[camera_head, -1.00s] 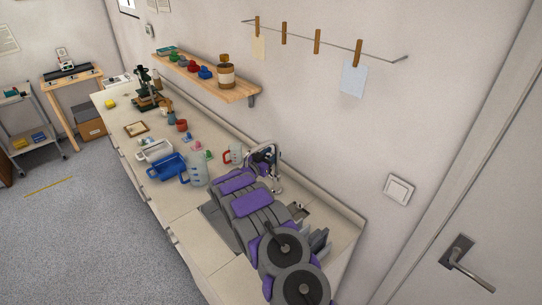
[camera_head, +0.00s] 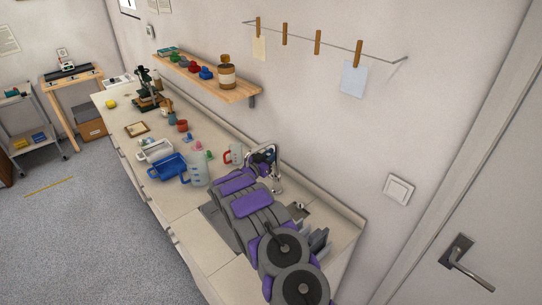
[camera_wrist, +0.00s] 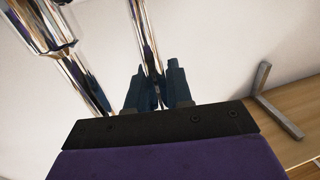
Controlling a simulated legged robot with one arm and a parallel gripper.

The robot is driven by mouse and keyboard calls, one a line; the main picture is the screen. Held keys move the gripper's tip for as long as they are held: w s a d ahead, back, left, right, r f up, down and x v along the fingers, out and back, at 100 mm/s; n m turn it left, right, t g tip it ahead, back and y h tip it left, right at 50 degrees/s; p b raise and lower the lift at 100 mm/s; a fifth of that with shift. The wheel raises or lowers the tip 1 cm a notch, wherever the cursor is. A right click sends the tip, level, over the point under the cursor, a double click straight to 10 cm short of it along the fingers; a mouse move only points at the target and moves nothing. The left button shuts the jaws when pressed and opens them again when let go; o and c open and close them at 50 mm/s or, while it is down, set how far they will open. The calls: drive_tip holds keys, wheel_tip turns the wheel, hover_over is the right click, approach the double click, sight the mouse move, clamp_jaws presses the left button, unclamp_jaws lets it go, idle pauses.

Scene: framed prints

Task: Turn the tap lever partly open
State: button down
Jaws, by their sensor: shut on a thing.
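The chrome tap (camera_head: 276,172) rises at the back of the sink on the counter in the head view, partly hidden by my arm. In the wrist view its thick chrome body (camera_wrist: 45,30) fills the upper left. A thin chrome lever (camera_wrist: 147,40) runs down from the top edge between the fingers of my gripper (camera_wrist: 158,92). My gripper is shut on the lever, one dark finger on each side of it. In the head view my gripper is at the tap, small and mostly hidden behind my arm.
A clear jug (camera_head: 196,172), a red-handled jug (camera_head: 235,154) and a blue tub (camera_head: 167,167) stand on the counter left of my arm. A light switch (camera_head: 398,190) is to the right.

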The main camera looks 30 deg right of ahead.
drive_tip(key=shift+a+n+t+h+p, duration=0.4)
drive_tip(key=shift+a+t+h+p, duration=0.1)
drive_tip(key=shift+a+h, duration=0.65)
drive_tip(key=shift+s+a+n+t+h, duration=0.2)
drive_tip(key=shift+a+n+t+h, duration=0.2)
drive_tip(key=shift+a+t+h, duration=0.55)
drive_tip(key=shift+a+g+h, duration=0.2)
drive_tip(key=shift+g+h, duration=0.05)
drive_tip(key=shift+h, duration=0.05)
drive_tip(key=c, duration=1.2)
unclamp_jaws()
drive_tip(key=shift+w+f, duration=0.1)
drive_tip(key=shift+f, duration=0.05)
drive_tip(key=shift+o, duration=0.5)
drive_tip(key=shift+d, duration=0.1)
